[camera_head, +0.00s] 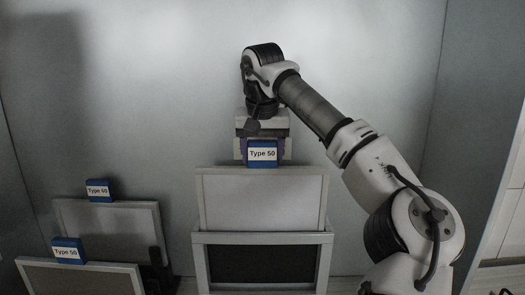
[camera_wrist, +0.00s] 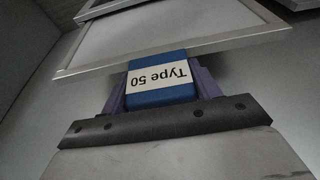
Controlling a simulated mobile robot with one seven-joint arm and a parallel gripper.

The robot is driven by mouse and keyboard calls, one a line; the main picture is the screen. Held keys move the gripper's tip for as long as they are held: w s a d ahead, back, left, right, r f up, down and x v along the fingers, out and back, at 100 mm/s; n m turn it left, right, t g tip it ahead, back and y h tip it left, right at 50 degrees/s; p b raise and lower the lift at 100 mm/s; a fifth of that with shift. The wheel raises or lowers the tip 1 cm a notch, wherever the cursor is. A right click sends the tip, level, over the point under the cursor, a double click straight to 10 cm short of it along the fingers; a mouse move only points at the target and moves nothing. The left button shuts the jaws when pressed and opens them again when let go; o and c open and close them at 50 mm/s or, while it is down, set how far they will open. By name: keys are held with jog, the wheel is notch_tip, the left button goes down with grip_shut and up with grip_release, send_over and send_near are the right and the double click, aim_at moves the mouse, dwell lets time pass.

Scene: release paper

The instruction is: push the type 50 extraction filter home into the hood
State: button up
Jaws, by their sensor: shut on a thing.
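My gripper (camera_head: 262,148) points down, with its purple fingers shut on the blue handle (camera_head: 262,160) labelled Type 50. The handle is on the top edge of a pale, light-framed filter panel (camera_head: 262,198). The panel stands upright, with its lower part behind the top rim of the hood (camera_head: 265,239), a light frame with a dark inside. I cannot tell how deep it sits. In the wrist view, the fingers (camera_wrist: 160,88) flank the blue handle (camera_wrist: 162,95), its label upside down, and the filter panel (camera_wrist: 180,30) extends beyond.
Two other panels stand at the lower left. The nearer one (camera_head: 80,280) has a blue Type 50 tag (camera_head: 68,250); the farther one (camera_head: 120,222) has a blue tag (camera_head: 99,190) whose number is hard to read. A plain wall (camera_head: 150,110) is behind.

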aim_at(263, 220)
jog(key=shift+f+b, duration=3.65)
jog(key=shift+f, duration=5.4)
jog(key=o, duration=1.6)
jog(key=shift+o, duration=0.2)
jog(key=shift+s, duration=0.1)
